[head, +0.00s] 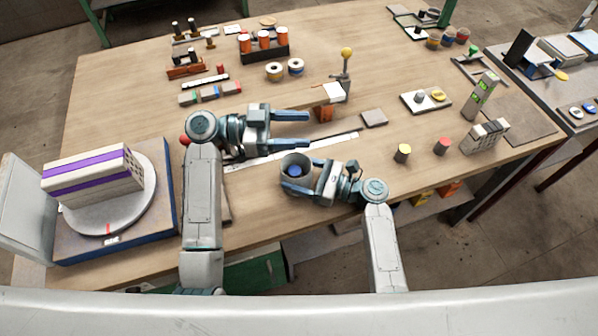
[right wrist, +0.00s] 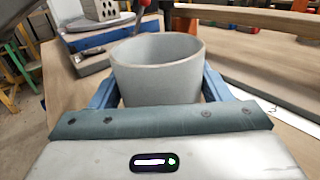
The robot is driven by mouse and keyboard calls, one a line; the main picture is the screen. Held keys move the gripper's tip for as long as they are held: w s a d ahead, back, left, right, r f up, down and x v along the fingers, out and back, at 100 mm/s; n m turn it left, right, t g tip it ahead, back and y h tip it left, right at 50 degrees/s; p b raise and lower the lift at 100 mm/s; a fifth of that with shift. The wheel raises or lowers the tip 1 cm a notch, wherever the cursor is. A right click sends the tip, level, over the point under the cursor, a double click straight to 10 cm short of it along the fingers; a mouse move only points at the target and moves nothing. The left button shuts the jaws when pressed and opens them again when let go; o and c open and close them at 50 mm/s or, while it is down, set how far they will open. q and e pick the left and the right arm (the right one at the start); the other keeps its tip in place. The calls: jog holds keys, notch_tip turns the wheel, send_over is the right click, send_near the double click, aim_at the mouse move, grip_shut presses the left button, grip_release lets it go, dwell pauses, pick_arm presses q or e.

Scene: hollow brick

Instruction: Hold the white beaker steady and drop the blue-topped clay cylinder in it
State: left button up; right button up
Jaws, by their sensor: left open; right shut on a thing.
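The white beaker (head: 285,162) stands upright near the middle of the table's front part. My right gripper (head: 298,178) is shut on it, one finger on each side. In the right wrist view, the beaker (right wrist: 157,82) fills the space between the blue fingers. A blue round top, seemingly that of the blue-topped clay cylinder (head: 295,170), shows inside the beaker in the head view; its body is hidden. In the right wrist view the beaker's near wall hides its contents. My left gripper (head: 306,130) is open and empty, just behind the beaker.
A yellow-topped cylinder (head: 403,153) and a red-topped cylinder (head: 442,146) stand to the right. A long pale strip (head: 325,141) lies behind the beaker. A turntable (head: 143,205) with a striped block stands at left. A grey pad (head: 374,118) lies behind right.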

jog(key=o, duration=1.3)
jog(key=shift+c, duration=0.2)
pick_arm(q)
jog(key=shift+r, duration=0.95)
pick_arm(e)
jog(key=shift+d, duration=0.1)
jog(key=v, duration=1.2)
